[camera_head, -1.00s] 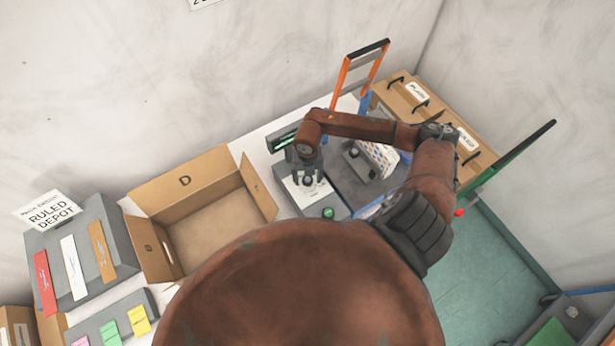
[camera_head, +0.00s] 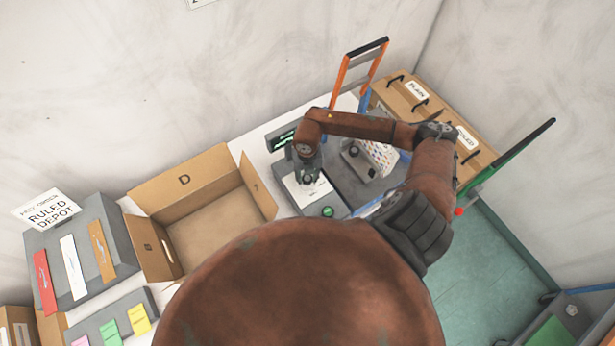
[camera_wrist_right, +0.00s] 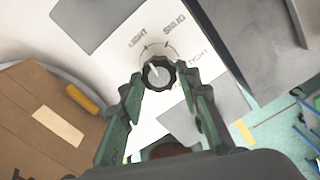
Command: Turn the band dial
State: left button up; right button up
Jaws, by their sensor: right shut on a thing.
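The band dial (camera_wrist_right: 159,73) is a dark ribbed knob with a pale pointer line, set on a white plate (camera_wrist_right: 112,62). In the right wrist view the words LIGHT, SOLID and a partly hidden TIGHT stand around it. My right gripper (camera_wrist_right: 152,80) is shut on the dial, one finger on each side. In the head view my right gripper (camera_head: 307,178) reaches down onto the white plate of the grey machine, and it largely hides the dial. The machine's small dark display (camera_head: 284,139) shows green text. My left gripper is not in view.
An open cardboard box (camera_head: 212,222) marked D stands left of the machine. A green button (camera_head: 328,211) sits in front of the plate.

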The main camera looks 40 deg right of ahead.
jog(key=shift+f+n+b, duration=0.2)
jog(key=shift+n+b, duration=0.5)
jog(key=shift+b, duration=0.1)
jog(key=shift+r+n+b, duration=0.15)
jog(key=shift+n+b, duration=0.15)
jog(key=shift+b, duration=0.05)
jog(key=o, duration=1.2)
jog(key=shift+c, duration=0.2)
